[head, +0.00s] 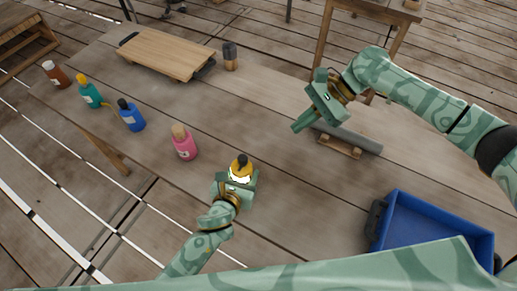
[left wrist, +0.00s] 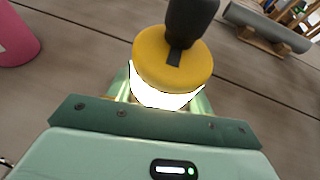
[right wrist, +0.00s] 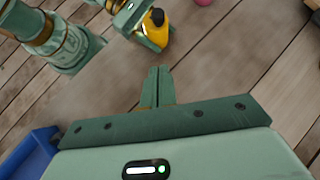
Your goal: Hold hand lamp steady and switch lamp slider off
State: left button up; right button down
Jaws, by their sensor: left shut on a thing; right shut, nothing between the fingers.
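The hand lamp (head: 241,167) has a yellow top, a dark handle and a glowing white band below. My left gripper (head: 239,180) is shut around the lamp's lit part. The left wrist view shows the yellow top (left wrist: 170,58) and a dark strip on it by the handle, perhaps the slider. The lit band glares between the left fingers. My right gripper (head: 297,125) is shut and empty over the table, up and right of the lamp. In the right wrist view its closed fingers (right wrist: 156,86) point toward the lamp (right wrist: 157,30) without touching it.
A pink bottle (head: 184,143) stands left of the lamp; blue (head: 130,116), teal (head: 90,92) and brown bottles (head: 56,74) stand beyond. A blue bin (head: 432,228) is at lower right. A wooden board (head: 168,55) lies farther back.

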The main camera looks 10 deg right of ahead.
jog(key=shift+m, duration=1)
send_near(248, 162)
notch_tip(248, 162, down, 3)
jog(key=a, duration=0.1)
jog(key=a+f, duration=0.1)
jog(key=a, duration=0.1)
jog(key=shift+s+a, duration=0.15)
jog(key=shift+a, duration=0.4)
jog(key=shift+s+a+r, duration=0.1)
jog(key=shift+s+a, duration=0.25)
jog(key=shift+s, duration=0.25)
jog(key=shift+s+a, duration=0.35)
jog(key=shift+s, duration=0.2)
